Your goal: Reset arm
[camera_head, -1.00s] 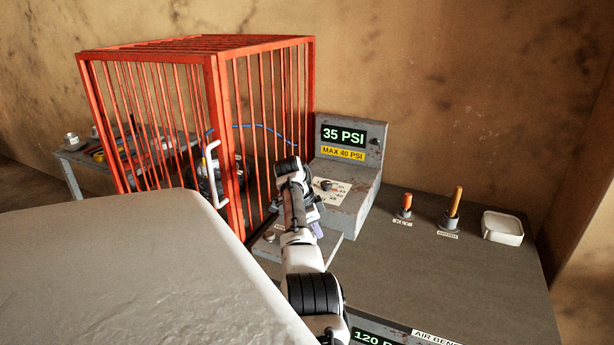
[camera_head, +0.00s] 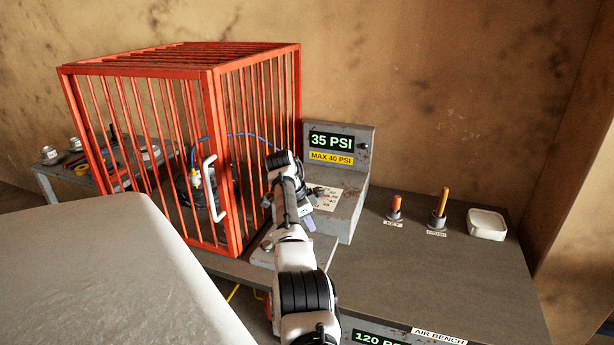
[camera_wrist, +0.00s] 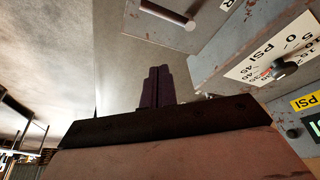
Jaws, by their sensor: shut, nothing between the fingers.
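My arm reaches from the bottom of the head view over the bench, bent at its dark joints. My gripper (camera_head: 308,222) hangs low beside the grey gauge box (camera_head: 349,185), partly hidden by my wrist. In the wrist view its dark purple fingers (camera_wrist: 157,86) are together with nothing between them. The gauge box's display reads 35 PSI above a yellow MAX 40 PSI label. Its knob (camera_wrist: 285,67) and dial plate (camera_wrist: 262,50) lie right of the fingers, apart from them.
An orange-topped key (camera_head: 396,206), a wooden-handled tool (camera_head: 440,205) and a white dish (camera_head: 487,225) stand on the right of the bench (camera_head: 440,280).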

